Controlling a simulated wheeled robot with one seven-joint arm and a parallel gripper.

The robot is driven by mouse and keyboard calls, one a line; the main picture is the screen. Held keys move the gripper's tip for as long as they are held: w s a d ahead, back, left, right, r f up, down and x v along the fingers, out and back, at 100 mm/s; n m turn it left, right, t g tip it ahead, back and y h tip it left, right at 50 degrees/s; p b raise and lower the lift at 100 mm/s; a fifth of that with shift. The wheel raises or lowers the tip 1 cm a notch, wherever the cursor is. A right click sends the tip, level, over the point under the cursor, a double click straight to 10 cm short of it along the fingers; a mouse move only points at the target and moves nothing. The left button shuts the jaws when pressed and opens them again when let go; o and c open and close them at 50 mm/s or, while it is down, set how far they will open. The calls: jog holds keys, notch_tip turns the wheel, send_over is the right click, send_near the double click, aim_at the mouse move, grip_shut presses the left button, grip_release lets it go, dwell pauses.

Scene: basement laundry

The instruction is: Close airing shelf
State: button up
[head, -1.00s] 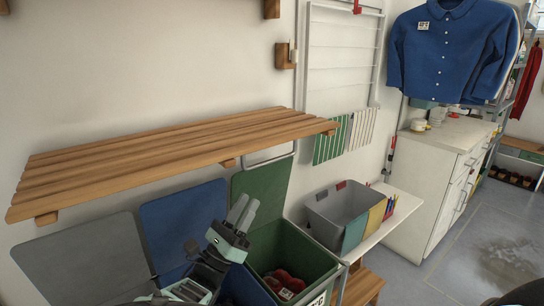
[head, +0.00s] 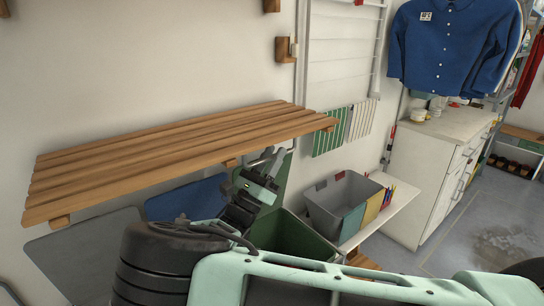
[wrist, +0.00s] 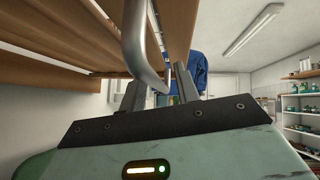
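The airing shelf (head: 180,150) is a slatted wooden board standing out level from the wall, so it is open. Its underside (wrist: 60,45) fills the upper left of the wrist view. A bent grey metal bar (wrist: 140,45) hangs beneath it. My gripper (head: 268,160) is just under the shelf's front edge, towards its right end. In the wrist view, my gripper (wrist: 160,85) has its two fingers apart, with the bar's lower bend between or just in front of them. I cannot tell whether they touch it.
A grey crate (head: 335,200) sits on a white bench to the right. Wooden wall hooks (head: 285,50) and a white drying rack (head: 342,50) are above. Floor is open at far right.

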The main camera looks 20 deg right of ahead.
grip_shut()
